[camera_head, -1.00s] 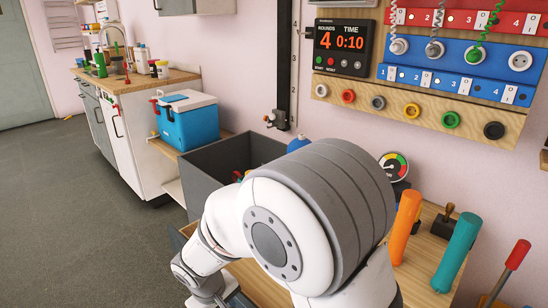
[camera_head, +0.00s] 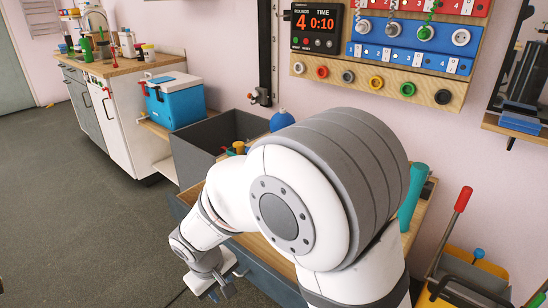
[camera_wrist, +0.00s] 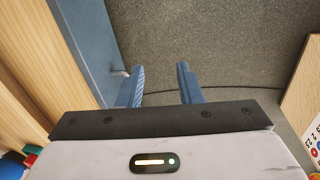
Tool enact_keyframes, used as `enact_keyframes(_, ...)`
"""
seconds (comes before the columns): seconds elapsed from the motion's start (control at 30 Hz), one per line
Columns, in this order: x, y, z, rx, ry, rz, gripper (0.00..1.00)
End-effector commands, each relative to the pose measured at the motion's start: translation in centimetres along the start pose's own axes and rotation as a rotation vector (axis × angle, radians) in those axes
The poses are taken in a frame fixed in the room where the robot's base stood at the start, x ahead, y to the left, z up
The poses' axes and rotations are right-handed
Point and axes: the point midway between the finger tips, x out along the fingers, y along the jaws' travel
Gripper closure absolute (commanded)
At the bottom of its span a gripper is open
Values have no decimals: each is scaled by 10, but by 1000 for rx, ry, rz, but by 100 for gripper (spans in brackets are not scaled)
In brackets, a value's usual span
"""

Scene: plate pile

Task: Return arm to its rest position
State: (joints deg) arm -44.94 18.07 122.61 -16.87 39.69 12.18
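My arm fills the middle of the head view, its large white and grey joint in front of the workbench (camera_head: 428,200). My gripper (camera_wrist: 160,88) shows in the wrist view with its two blue-grey fingers apart and nothing between them. It hangs over the grey floor (camera_wrist: 215,35), beside a blue-grey panel and a wooden edge on the left. In the head view the gripper end is low, left of the big joint, beside the bench front; its fingers are hard to make out there.
A grey bin (camera_head: 205,145) stands behind the arm, near a blue cooler (camera_head: 175,100). A teal cylinder (camera_head: 411,195) stands right of the joint. A red-handled lever (camera_head: 462,200) and a yellow item (camera_head: 490,268) are at right. Open floor (camera_head: 80,220) lies left.

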Motion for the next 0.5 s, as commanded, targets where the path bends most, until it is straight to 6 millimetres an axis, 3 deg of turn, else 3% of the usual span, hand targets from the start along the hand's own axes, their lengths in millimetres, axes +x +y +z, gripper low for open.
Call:
enact_keyframes(0.03,-16,11,4,23,3,-2,67)
enact_keyframes(0.37,-99,84,50,205,17,-26,67)
enact_keyframes(0.5,-157,127,89,334,32,-41,67)
